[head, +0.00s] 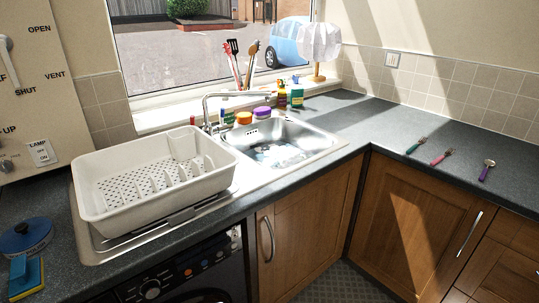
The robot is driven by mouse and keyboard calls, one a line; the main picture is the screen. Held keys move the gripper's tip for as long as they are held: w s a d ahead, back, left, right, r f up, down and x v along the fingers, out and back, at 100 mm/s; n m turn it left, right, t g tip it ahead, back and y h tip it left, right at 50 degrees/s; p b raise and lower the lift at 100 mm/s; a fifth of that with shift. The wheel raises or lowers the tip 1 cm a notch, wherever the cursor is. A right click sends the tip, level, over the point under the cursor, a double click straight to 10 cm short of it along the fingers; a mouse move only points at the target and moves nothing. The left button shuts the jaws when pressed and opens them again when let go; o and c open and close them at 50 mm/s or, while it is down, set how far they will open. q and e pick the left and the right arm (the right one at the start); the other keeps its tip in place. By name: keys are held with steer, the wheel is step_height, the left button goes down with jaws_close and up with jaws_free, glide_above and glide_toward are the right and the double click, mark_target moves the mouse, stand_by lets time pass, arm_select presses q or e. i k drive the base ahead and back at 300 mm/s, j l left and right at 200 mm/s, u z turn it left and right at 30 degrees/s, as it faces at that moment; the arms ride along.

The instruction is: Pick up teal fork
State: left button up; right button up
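The teal fork (416,146) lies on the dark grey worktop (440,125) at the right, near its front edge. Its teal handle points toward the front edge and its metal tines point back and right. A fork with a pink handle (441,157) lies to its right, apart from it. A spoon with a purple handle (487,171) lies further right. Neither of my grippers shows in the head view.
The metal sink (318,142) is left of the fork, with a white dish rack (155,180) beside it. A lamp (320,48) stands in the back corner. Wooden cupboards (410,225) are below the worktop. Floor (345,285) shows at the bottom.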

mark_target(412, 148)
steer(key=i+l+u, duration=0.25)
steer(key=i+l, duration=0.2)
steer(key=l, duration=0.25)
steer(key=i+l+u, duration=0.15)
steer(key=l, duration=0.2)
steer(key=i+l+u, duration=0.1)
steer(key=l, duration=0.3)
steer(key=i+l+u, duration=0.15)
steer(key=i+l, duration=0.15)
steer(key=l, duration=0.1)
